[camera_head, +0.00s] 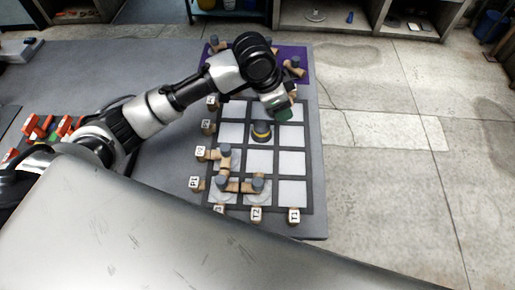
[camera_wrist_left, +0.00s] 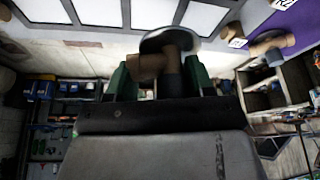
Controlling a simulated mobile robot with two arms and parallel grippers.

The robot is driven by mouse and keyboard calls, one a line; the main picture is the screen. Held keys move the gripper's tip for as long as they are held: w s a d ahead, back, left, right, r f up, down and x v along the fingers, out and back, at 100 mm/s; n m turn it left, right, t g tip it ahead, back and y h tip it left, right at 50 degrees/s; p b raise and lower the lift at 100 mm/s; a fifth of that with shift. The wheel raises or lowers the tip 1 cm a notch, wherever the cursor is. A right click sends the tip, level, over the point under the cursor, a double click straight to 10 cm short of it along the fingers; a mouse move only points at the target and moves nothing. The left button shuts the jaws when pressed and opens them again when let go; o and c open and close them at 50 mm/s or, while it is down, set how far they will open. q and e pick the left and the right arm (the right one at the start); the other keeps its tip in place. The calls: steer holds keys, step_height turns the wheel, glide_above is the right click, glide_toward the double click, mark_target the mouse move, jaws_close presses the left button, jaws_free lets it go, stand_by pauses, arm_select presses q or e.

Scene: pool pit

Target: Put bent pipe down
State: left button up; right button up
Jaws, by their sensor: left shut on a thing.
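My left gripper (camera_head: 284,112) is over the far right part of the grid board (camera_head: 271,146). In the left wrist view, its green fingers (camera_wrist_left: 158,78) are shut on a bent pipe (camera_wrist_left: 150,66), brown with a dark grey end and a round grey disc. In the head view the gripper and arm largely hide this pipe. I cannot tell whether it touches the board. Other bent pipes (camera_head: 225,157) stand in the near left cells. My right gripper is not in view.
A purple mat (camera_head: 306,64) with several brown and grey pipe pieces lies beyond the board. Small labelled blocks (camera_head: 294,216) line the board's left and near edges. Orange and green parts (camera_head: 40,128) lie at the left. The right column's nearer cells are empty.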

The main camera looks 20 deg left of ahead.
arm_select(q)
steer(key=d+r+m+g+p, duration=0.1)
steer(key=d+m, duration=0.2)
steer(key=p, duration=0.4)
glide_above(267, 166)
steer(key=a, duration=0.1)
steer(key=shift+m+h, duration=0.3)
steer(key=shift+m, duration=0.1)
step_height(267, 166, down, 6)
steer(key=shift+a+f, duration=0.1)
steer(key=shift+f, duration=0.1)
steer(key=shift+s+a+f, duration=0.1)
steer(key=shift+s+f, duration=0.05)
steer(key=shift+f, duration=0.05)
step_height(267, 166, down, 4)
steer(key=shift+r, duration=0.1)
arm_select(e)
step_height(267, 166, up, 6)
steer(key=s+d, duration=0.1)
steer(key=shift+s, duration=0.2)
arm_select(q)
steer(key=shift+s+f, duration=0.1)
steer(key=shift+f, duration=0.1)
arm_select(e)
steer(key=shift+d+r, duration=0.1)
